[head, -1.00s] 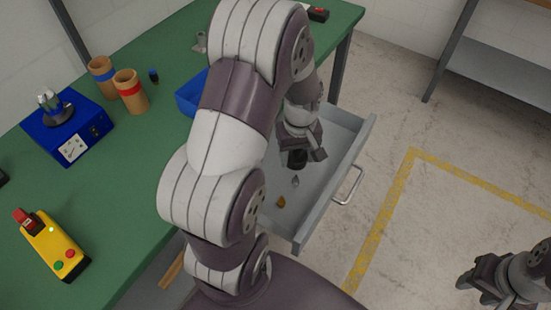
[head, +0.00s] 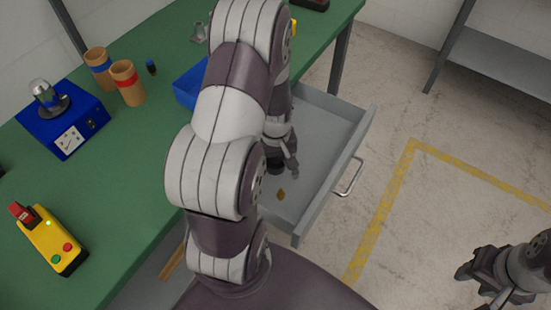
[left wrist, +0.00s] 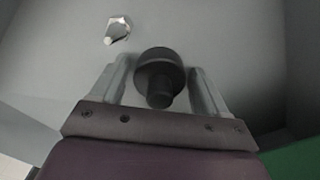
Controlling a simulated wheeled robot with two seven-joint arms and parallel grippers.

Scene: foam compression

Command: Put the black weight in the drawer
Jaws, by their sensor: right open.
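The black weight (head: 275,168) is inside the open grey drawer (head: 358,128), low over its floor; I cannot tell whether it touches the floor. My left gripper (left wrist: 162,85) has one finger on each side of the weight, and the left wrist view shows the weight (left wrist: 160,68) between them with its knob towards the camera. In the head view my left arm hides part of the drawer and the weight. My right gripper (head: 470,285) is open and empty over the floor at the lower right.
A small brass piece (head: 281,194) lies in the drawer, and a silver piece (left wrist: 118,30) shows in the left wrist view. On the green bench (head: 130,185) are a blue bin (head: 188,90), two cardboard tubes, a blue device (head: 62,125) and a yellow button box (head: 50,240).

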